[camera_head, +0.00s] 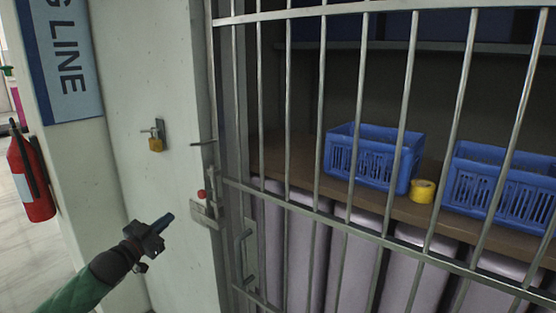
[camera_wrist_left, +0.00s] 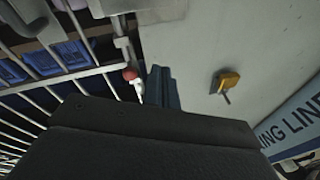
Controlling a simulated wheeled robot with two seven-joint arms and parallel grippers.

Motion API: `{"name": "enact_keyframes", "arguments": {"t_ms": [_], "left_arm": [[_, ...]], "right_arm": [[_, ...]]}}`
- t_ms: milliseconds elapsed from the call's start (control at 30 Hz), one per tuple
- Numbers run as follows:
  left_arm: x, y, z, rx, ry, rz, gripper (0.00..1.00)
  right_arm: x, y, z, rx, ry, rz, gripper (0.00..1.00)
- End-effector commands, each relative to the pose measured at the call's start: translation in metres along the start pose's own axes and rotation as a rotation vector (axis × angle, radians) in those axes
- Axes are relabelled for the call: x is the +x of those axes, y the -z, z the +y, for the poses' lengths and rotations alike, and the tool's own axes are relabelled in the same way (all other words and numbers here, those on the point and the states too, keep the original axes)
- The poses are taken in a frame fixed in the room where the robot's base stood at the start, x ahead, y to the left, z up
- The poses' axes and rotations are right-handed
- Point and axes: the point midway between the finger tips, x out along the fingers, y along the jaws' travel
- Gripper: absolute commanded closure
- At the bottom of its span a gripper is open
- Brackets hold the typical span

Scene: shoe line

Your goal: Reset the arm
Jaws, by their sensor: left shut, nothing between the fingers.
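My left gripper (camera_head: 165,222) is shut and empty in the head view. It is in front of the pale wall panel, left of the barred gate's latch (camera_head: 208,208) and apart from it. Its dark fingers (camera_wrist_left: 162,88) also show in the left wrist view. The latch has a red knob (camera_head: 201,194), which also shows in the left wrist view (camera_wrist_left: 130,74). A brass padlock (camera_head: 155,144) hangs on a peg on the wall, up from the gripper; it also shows in the left wrist view (camera_wrist_left: 229,81). My right gripper is in neither view.
The barred gate (camera_head: 286,150) fills the right side. Behind it, a shelf holds two blue crates (camera_head: 342,160) (camera_head: 475,205) and a yellow tape roll (camera_head: 422,192). A red fire extinguisher (camera_head: 33,185) stands at the far left. A blue sign (camera_head: 65,60) is at upper left.

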Motion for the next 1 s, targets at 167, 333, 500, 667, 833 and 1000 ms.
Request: {"name": "enact_keyframes", "arguments": {"t_ms": [167, 333, 500, 667, 833, 1000], "left_arm": [[-0.007, -0.036, -0.015, 0.129, 0.085, -0.253, 1.00], [-0.019, -0.065, -0.015, 0.204, 0.157, -0.480, 1.00], [-0.051, -0.111, 0.014, 0.217, 0.196, -0.731, 1.00], [-0.100, -0.163, 0.072, 0.165, 0.190, -0.972, 1.00], [-0.154, -0.206, 0.144, 0.072, 0.157, -1.167, 1.00], [-0.207, -0.236, 0.219, -0.049, 0.117, -1.300, 1.00]], "right_arm": [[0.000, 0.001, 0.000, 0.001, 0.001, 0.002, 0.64], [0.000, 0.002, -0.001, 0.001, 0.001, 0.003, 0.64], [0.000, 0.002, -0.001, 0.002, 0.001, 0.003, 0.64], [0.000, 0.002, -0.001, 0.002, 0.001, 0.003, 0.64], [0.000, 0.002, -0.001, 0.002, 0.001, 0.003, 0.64], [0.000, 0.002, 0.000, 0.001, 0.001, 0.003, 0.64]]}}
